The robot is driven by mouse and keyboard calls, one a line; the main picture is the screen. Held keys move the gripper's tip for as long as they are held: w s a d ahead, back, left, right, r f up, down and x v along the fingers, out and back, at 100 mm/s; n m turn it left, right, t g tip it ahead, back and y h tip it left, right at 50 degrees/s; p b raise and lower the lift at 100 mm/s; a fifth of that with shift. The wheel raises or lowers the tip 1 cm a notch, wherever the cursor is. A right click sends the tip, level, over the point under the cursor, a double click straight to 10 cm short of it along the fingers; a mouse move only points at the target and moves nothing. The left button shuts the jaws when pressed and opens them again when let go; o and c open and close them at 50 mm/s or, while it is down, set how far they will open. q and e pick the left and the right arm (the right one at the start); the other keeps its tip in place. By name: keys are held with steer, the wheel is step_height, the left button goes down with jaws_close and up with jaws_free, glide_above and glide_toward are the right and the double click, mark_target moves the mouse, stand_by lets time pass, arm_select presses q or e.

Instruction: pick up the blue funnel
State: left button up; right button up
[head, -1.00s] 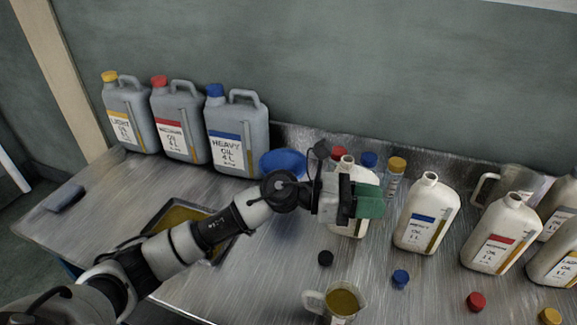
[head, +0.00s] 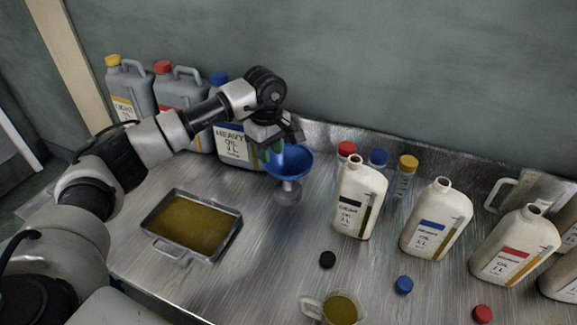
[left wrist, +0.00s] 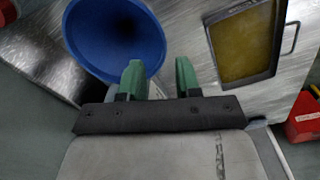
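The blue funnel (head: 292,160) stands upright near the back wall, left of the white bottles, with a grey lower part beneath its bowl. My left gripper (head: 270,150) is at the left side of its rim. In the left wrist view the wide blue bowl (left wrist: 112,32) fills the upper left. The green fingers of my left gripper (left wrist: 160,80) are apart there. The left finger overlaps the bowl, and the rim's right edge shows in the gap between the fingers. I cannot tell whether a finger touches it. My right gripper is not in view.
Grey oil canisters (head: 180,98) stand behind my left arm. A tray of oil (head: 192,225) lies in front of the funnel. White bottles (head: 358,198) stand to the right. Loose caps (head: 327,260) and a measuring jug (head: 341,308) are near the front.

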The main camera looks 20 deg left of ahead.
mark_target(270, 170)
arm_select(q)
step_height(270, 170, down, 5)
steer(key=shift+s+r+p, duration=0.1)
steer(key=shift+s+p, duration=0.05)
steer(key=shift+p, duration=0.75)
steer(key=shift+f, duration=0.5)
jaws_close()
